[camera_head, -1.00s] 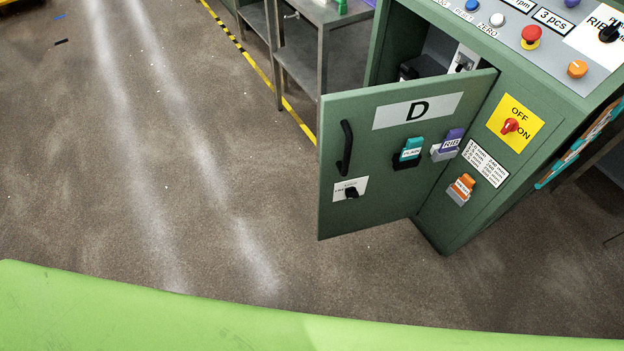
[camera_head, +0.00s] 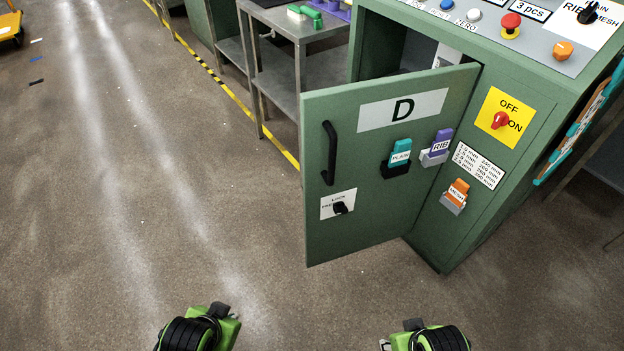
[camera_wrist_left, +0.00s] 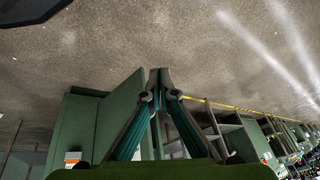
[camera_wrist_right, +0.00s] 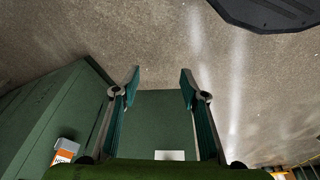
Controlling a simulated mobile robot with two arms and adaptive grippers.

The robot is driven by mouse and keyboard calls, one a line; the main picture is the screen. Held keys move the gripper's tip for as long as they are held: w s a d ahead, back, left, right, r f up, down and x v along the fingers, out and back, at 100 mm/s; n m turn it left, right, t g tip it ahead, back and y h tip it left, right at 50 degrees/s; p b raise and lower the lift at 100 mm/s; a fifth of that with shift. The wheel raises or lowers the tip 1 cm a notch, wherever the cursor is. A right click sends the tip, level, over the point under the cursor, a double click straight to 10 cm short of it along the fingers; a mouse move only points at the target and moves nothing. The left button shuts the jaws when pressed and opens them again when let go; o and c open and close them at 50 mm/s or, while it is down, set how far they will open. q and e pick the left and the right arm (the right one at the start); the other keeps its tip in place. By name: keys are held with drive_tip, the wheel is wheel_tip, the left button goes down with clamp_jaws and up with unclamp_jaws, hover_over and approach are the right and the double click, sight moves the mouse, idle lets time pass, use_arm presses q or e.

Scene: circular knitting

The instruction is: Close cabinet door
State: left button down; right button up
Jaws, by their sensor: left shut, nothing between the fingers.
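The green cabinet door (camera_head: 375,215), labelled D, stands ajar, swung out from the green machine cabinet (camera_head: 510,160). Its black handle (camera_head: 329,153) is near its left edge, with a black lock knob (camera_head: 341,208) below. My left gripper (camera_head: 220,312) is low in the head view, apart from the door. In the left wrist view its fingers (camera_wrist_left: 159,72) meet at the tips and hold nothing, with the door's green panel (camera_wrist_left: 112,108) behind. In the right wrist view my right gripper (camera_wrist_right: 160,82) is open and empty, with the door (camera_wrist_right: 155,115) showing beyond its fingers.
A metal table (camera_head: 300,25) stands behind the door, with a green item (camera_head: 304,14) on top. A yellow and black floor line (camera_head: 232,88) runs past it. Buttons and an OFF/ON switch (camera_head: 500,120) are on the cabinet.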

use_arm(q)
drive_tip(key=w+d+r+m+t+h+b, duration=0.1)
drive_tip(key=w+d+r+m+t+h, duration=0.1)
drive_tip(key=w+d+r+m+t, duration=0.45)
drive_tip(key=w+d+r+m+t+h+b, duration=0.1)
drive_tip(key=w+d+r+m+t, duration=0.2)
drive_tip(key=w+r+m, duration=0.45)
use_arm(e)
wheel_tip(320, 180, down, 14)
drive_tip(key=s, duration=0.2)
use_arm(q)
drive_tip(key=m+t+h, duration=0.2)
drive_tip(key=m+h, duration=0.2)
drive_tip(key=m, duration=0.1)
approach(319, 159)
drive_tip(key=w+d, duration=0.1)
drive_tip(key=d, duration=0.3)
drive_tip(key=w, duration=0.1)
drive_tip(key=w+a+b, duration=0.1)
drive_tip(key=w, duration=0.1)
drive_tip(key=shift+w+a+f, duration=0.15)
drive_tip(key=shift+w, duration=0.15)
drive_tip(key=shift+w+a, duration=0.15)
drive_tip(key=shift+w, duration=0.2)
use_arm(e)
drive_tip(key=r, duration=0.1)
drive_tip(key=w+r, duration=0.1)
drive_tip(key=r, duration=0.2)
drive_tip(key=shift+w+r, duration=0.2)
drive_tip(key=shift+w, duration=0.1)
